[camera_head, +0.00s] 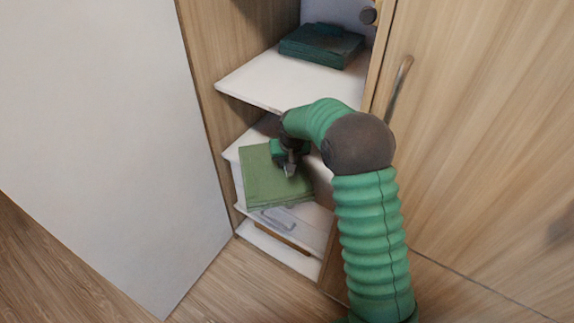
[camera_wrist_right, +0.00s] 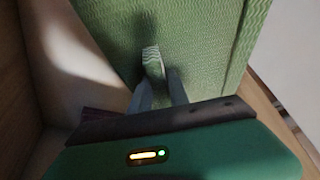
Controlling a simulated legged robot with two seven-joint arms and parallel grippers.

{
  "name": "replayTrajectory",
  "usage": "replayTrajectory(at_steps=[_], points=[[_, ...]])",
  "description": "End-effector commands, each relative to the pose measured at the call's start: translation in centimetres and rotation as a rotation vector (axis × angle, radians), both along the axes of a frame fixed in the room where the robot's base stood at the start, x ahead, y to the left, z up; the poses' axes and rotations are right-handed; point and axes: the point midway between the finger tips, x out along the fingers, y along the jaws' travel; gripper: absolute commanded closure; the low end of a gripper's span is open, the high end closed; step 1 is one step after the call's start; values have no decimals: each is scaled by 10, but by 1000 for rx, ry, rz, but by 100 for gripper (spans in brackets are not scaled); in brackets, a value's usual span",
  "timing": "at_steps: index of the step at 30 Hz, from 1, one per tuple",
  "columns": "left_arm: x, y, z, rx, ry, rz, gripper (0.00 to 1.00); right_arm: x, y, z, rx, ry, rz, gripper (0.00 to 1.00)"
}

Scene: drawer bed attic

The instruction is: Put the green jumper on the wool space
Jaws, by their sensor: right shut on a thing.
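The green jumper (camera_head: 262,178) is a folded light-green square at a middle-low shelf of the open wardrobe in the head view. My right gripper (camera_head: 289,170) reaches in from the right and is shut on the jumper's right part. In the right wrist view the knitted jumper (camera_wrist_right: 195,45) fills the upper middle, and the gripper's fingers (camera_wrist_right: 157,88) pinch a small fold of it. The jumper sticks out past the shelf's front edge. I cannot tell whether it rests on the shelf or hangs just above it. No label marking a wool space is readable. My left gripper is not in view.
A dark green folded garment (camera_head: 322,45) lies on the upper white shelf (camera_head: 290,82). A light grey item (camera_head: 283,218) lies on a lower shelf. A wooden door with a handle (camera_head: 399,85) stands at right, a white panel (camera_head: 100,130) at left.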

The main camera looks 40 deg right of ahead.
Motion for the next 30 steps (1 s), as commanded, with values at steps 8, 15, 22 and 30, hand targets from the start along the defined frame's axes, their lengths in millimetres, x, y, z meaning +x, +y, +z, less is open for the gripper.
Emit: replayTrajectory(at_steps=[8,15,22,30], points=[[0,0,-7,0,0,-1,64,-1,-2,-15,-1,-1,-4,77],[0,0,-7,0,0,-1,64,-1,-1,-14,-2,0,-3,57],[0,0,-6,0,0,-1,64,-1,-1,-12,-1,-2,-3,57],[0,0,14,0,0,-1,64,-18,7,41,-2,-6,-2,57]])
